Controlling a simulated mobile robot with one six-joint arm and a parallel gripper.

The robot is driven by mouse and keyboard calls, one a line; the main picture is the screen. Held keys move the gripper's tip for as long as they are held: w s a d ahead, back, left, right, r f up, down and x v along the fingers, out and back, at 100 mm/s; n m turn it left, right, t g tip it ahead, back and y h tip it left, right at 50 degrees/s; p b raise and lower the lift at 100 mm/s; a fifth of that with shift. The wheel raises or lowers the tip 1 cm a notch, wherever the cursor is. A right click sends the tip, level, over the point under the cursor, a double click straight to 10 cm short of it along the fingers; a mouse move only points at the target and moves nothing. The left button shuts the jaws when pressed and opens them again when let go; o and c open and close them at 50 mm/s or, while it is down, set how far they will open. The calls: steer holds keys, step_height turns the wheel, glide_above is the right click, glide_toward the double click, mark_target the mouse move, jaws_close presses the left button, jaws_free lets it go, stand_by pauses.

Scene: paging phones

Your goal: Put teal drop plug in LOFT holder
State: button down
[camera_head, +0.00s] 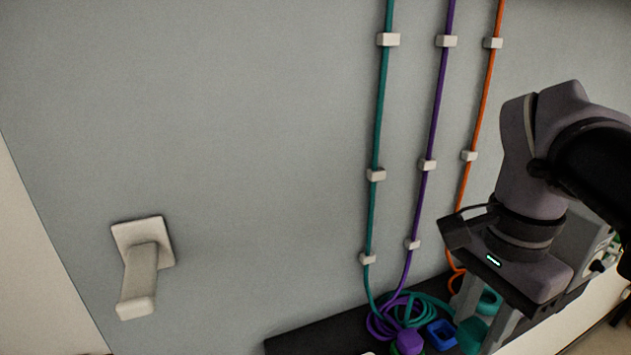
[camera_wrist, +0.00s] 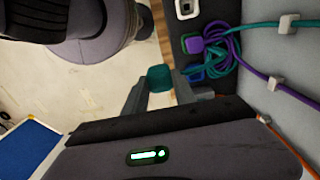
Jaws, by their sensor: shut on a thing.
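The teal drop plug (camera_head: 471,336) is between the fingers of my gripper (camera_head: 482,318), low at the right of the head view. The wrist view shows the teal plug (camera_wrist: 159,78) at the fingertips, with my gripper (camera_wrist: 160,88) shut on it. The teal cord (camera_head: 377,130) runs down the wall into a tangle by the shelf. No LOFT lettering is readable in either view, so I cannot tell which part is the LOFT holder. A blue square frame (camera_head: 441,334) lies left of the plug, and a pale holder-like piece (camera_wrist: 186,8) shows in the wrist view.
A purple plug (camera_head: 409,342) lies among coiled purple and teal cords on the dark shelf (camera_head: 315,340). Purple (camera_head: 437,100) and orange (camera_head: 482,100) cords hang in wall clips. A white peg bracket (camera_head: 140,270) sticks out at left. The wall between is bare.

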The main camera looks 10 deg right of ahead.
steer(key=w+d, duration=1.2)
steer(key=d, duration=0.1)
steer(key=shift+w, duration=0.3)
